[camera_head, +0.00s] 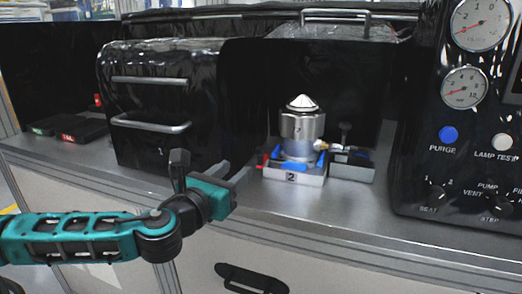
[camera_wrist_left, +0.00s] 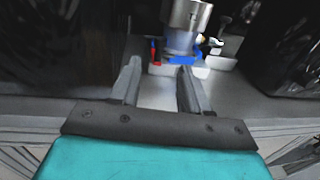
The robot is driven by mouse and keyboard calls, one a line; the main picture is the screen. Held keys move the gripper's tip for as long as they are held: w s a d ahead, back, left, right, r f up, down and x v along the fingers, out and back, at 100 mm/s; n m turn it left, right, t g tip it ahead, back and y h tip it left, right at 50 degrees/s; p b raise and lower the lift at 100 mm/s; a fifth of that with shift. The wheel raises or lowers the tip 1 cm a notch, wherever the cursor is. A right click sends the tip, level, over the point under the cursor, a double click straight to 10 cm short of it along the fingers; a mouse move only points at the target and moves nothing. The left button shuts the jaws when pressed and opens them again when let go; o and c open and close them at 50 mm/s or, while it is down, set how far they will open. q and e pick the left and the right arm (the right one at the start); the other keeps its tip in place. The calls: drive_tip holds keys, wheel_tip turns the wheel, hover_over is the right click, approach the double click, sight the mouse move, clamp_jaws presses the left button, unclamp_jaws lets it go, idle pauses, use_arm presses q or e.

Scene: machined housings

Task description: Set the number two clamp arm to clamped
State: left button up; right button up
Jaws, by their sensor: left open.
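A silver cylindrical housing with a pale conical top (camera_head: 302,125) stands upright in a white fixture labelled 2 (camera_head: 292,179). Blue parts sit around its foot. A small red-tipped part (camera_head: 265,160), perhaps the number two clamp arm's handle, is at the fixture's left side; it also shows in the left wrist view (camera_wrist_left: 153,50). I cannot tell how the clamp arm is set. My left gripper (camera_head: 232,172) is open and empty, at the counter's front edge, left of the fixture and apart from it. In the left wrist view its fingers (camera_wrist_left: 158,68) point toward the fixture. My right gripper is not in view.
A grey block with a small valve-like fitting (camera_head: 350,165) stands right of the fixture. A black cabinet with two handles (camera_head: 150,100) is on the left, and a black gauge panel (camera_head: 460,150) on the right. The counter (camera_head: 300,207) in front is bare.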

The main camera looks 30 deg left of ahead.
sight(258, 152)
use_arm(q)
drive_tip(key=w, duration=0.4)
drive_tip(key=w+p, duration=0.1)
drive_tip(key=w, duration=0.3)
drive_tip(key=w+a, duration=0.1)
drive_tip(key=w, duration=0.3)
drive_tip(key=shift+a, duration=0.1)
clamp_jaws()
idle(0.4)
